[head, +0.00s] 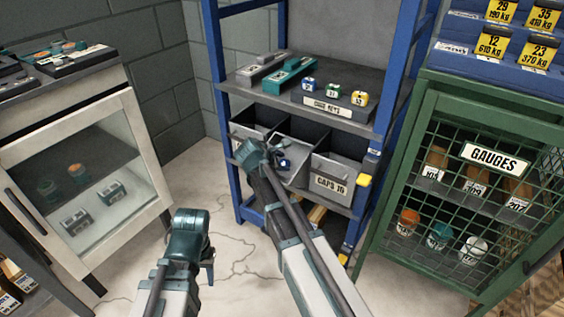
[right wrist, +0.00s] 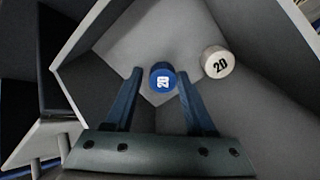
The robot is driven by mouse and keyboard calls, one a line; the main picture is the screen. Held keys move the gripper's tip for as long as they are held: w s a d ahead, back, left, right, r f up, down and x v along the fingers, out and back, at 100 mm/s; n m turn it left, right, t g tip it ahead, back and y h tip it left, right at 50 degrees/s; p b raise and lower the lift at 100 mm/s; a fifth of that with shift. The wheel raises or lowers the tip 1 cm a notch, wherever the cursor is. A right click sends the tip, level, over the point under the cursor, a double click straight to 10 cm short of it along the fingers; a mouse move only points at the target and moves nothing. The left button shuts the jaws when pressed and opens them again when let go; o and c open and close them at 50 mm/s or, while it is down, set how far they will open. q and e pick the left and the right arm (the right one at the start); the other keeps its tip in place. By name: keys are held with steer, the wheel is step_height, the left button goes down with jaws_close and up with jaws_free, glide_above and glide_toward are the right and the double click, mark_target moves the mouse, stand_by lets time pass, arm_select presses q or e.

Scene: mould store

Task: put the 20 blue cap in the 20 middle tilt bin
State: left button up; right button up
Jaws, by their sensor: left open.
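The blue cap marked 20 (right wrist: 162,77) shows between the fingertips of my right gripper (right wrist: 160,75) in the right wrist view. A gap shows beside the cap, so the fingers look open around or just above it. The middle tilt bin (head: 299,176) is tipped outward on the shelf unit, with my right gripper (head: 268,155) at its mouth. A white cap marked 20 (right wrist: 217,62) lies inside this bin, right of the blue cap. Whether the blue cap rests on the bin's floor is unclear. My left gripper (head: 206,262) is open and empty, low in front of the shelf.
A bin labelled CAPS 16 (head: 332,183) stands to the right, and another bin (head: 248,126) to the left. The shelf above (head: 325,85) holds several small caps and teal tools. A glass-door cabinet (head: 85,165) stands left, a green mesh gauges cabinet (head: 425,150) right.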

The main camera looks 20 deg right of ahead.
steer(key=shift+o, duration=1.4)
steer(key=p+v, duration=0.8)
steer(key=v, duration=0.5)
steer(key=shift+d+p, duration=0.1)
steer(key=shift+p, duration=0.3)
steer(key=shift+s+a+r, duration=0.2)
steer(key=shift+a+r, duration=0.1)
steer(key=shift+a, duration=0.05)
